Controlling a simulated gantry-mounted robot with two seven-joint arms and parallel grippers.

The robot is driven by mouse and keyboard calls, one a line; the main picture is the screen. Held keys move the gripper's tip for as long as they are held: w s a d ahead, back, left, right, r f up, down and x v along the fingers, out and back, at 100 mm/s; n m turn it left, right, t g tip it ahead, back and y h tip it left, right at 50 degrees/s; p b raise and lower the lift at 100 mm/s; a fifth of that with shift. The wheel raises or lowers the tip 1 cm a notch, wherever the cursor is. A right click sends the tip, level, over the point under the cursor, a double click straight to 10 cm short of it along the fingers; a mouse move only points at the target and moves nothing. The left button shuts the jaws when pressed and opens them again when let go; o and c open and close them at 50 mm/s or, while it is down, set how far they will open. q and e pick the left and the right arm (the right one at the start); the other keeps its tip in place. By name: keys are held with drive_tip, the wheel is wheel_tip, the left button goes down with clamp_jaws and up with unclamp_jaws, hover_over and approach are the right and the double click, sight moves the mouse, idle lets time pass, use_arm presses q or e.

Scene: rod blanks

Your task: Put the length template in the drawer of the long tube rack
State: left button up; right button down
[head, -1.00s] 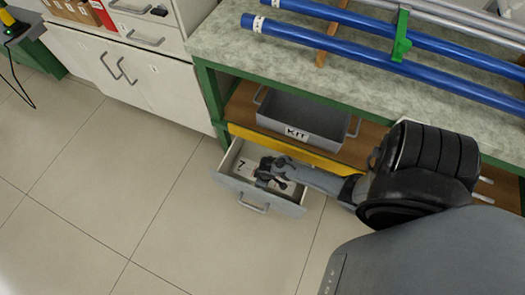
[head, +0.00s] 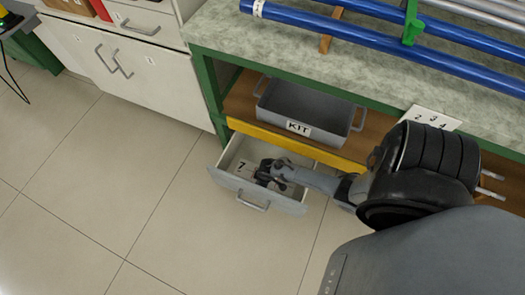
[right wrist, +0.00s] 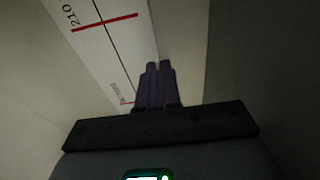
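The drawer (head: 221,172) of the long tube rack is pulled open below its shelf. My right gripper (head: 265,172) reaches into the drawer from the right. In the right wrist view the length template (right wrist: 82,40) is a white strip with a dark lengthwise line, a red cross line and the number 210. The gripper's dark fingers (right wrist: 157,66) lie close together in front of its lower end. It is too dark to tell whether they grip it. In the head view a pale piece marked 7 (head: 241,166) shows in the drawer, partly hidden. My left gripper is not in view.
A grey KIT tray (head: 318,137) stands on the shelf above the drawer, behind a yellow edge strip (head: 285,145). Blue tubes (head: 385,45) lie across the rack top. A white card numbered 2, 3, 4 (head: 432,117) shows at the right. The floor before the drawer is clear.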

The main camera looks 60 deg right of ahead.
drive_tip(key=c, duration=1.3)
unclamp_jaws()
drive_tip(key=shift+f, duration=0.1)
drive_tip(key=shift+c, duration=0.2)
drive_tip(key=shift+r+p, duration=0.3)
drive_tip(key=shift+r, duration=0.1)
drive_tip(key=s+a+r+p, duration=0.1)
drive_tip(key=a+r, duration=0.4)
drive_tip(key=r, duration=0.9)
drive_tip(key=s+a+r+n+t+p, duration=0.1)
drive_tip(key=a+r+p, duration=0.3)
drive_tip(key=r, duration=1.1)
drive_tip(key=s+a+r+t+p, duration=0.1)
drive_tip(key=a+r, duration=0.4)
drive_tip(key=r, duration=0.9)
drive_tip(key=shift+s+a+r+n+p, duration=0.15)
drive_tip(key=shift+s+a+n+p, duration=0.3)
drive_tip(key=shift+p, duration=0.7)
drive_tip(key=shift+d, duration=0.15)
